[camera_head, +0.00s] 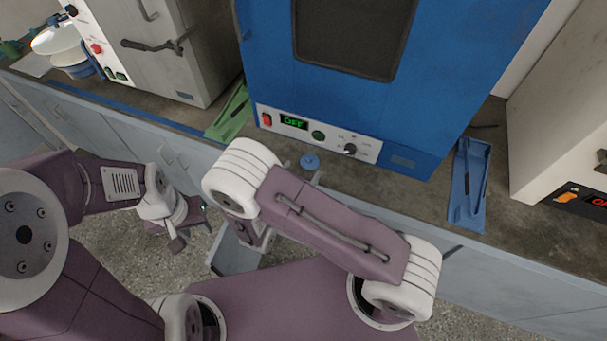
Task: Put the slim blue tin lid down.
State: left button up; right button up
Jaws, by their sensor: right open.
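A small round blue lid (310,161) shows near the counter's front edge, below the blue cabinet's control panel. It appears to rest on the counter. My right arm's forearm crosses in front and hides most of my right gripper. Only a small grey fingertip of the right gripper (317,177) shows, just in front of the lid. The jaws are open, and I cannot tell whether the finger touches the lid. My left gripper (187,228) hangs over the floor at the left, well away from the lid; its finger gap is not clear.
The blue cabinet (450,75) stands behind the lid, its display reading OFF. A green tray (231,112) lies left of it and a blue tray (468,185) right. The counter around the lid is clear.

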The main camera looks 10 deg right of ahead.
jog(key=s+d+r+m+g+h, duration=0.1)
jog(key=s+d+r+m+g, duration=0.2)
jog(key=s+d+m+g, duration=0.85)
jog(key=s+a+m+g+y, duration=0.1)
jog(key=s+m+g+y, duration=0.1)
jog(key=s+m+y, duration=0.6)
jog(key=w+a+r+m+t+y, duration=0.2)
jog(key=w+m, duration=0.4)
jog(key=m, duration=0.3)
jog(key=shift+a+r+t, duration=0.5)
jog(key=shift+r+t, duration=0.05)
jog(key=shift+r, duration=0.2)
jog(key=shift+s, duration=0.15)
